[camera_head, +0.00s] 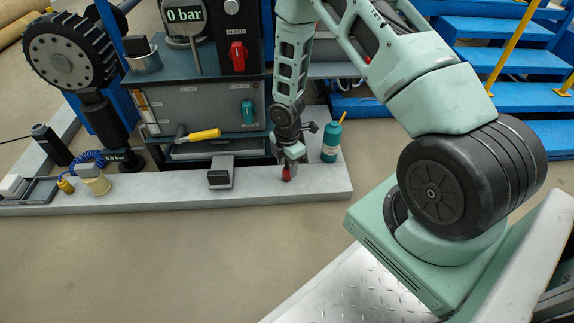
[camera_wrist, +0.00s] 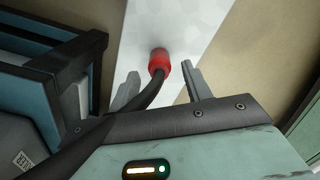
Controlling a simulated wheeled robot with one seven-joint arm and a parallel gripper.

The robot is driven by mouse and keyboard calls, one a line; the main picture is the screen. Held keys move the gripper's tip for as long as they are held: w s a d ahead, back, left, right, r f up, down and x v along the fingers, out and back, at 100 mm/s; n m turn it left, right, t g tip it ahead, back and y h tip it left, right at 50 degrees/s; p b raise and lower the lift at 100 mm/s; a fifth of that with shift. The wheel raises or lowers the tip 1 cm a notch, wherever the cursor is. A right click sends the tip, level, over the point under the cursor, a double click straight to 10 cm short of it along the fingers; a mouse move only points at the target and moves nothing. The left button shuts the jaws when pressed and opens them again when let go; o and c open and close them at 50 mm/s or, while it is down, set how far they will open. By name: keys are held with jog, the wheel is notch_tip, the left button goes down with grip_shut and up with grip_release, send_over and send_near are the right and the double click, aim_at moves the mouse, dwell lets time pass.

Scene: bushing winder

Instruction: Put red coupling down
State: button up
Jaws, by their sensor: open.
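The red coupling (camera_head: 287,174) is at the grey ledge (camera_head: 262,190), below my gripper (camera_head: 291,160). In the wrist view the red coupling (camera_wrist: 159,60) sits on the end of a black hose (camera_wrist: 150,93) and appears to rest on the pale ledge surface (camera_wrist: 200,25). My gripper (camera_wrist: 160,86) is open, with one grey finger on each side of the hose and coupling. Gaps show between the fingers and the coupling. The far end of the hose is hidden.
A teal bottle (camera_head: 331,143) stands on the ledge just right of my gripper. A grey block (camera_head: 221,172) lies to the left. The machine cabinet (camera_head: 205,105), with a yellow-handled lever (camera_head: 203,135), rises behind. Blue steps (camera_head: 505,60) are at the right.

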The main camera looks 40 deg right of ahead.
aim_at(286, 168)
notch_tip(286, 168, up, 10)
jog(key=p, duration=0.6)
jog(key=s+a+r+m, duration=0.2)
jog(key=a+r, duration=0.6)
jog(key=r, duration=0.1)
jog(key=s+a+r+m, duration=0.2)
jog(key=a+r+m, duration=0.1)
jog(key=a+r, duration=0.45)
jog(key=s+a+r+m, duration=0.1)
jog(key=s+a+r, duration=0.2)
jog(key=s, duration=0.3)
jog(key=s+a+r+m, duration=0.2)
jog(key=s+a+r, duration=0.1)
jog(key=s+r, duration=0.2)
jog(key=s+a+r+m, duration=0.2)
jog(key=s+r, duration=0.3)
jog(key=s, duration=0.4)
jog(key=shift+s+a+y, duration=0.15)
jog(key=shift+a+y, duration=0.15)
jog(key=shift+a, duration=0.15)
jog(key=shift+r, duration=0.1)
notch_tip(286, 168, up, 50)
jog(key=p, duration=5)
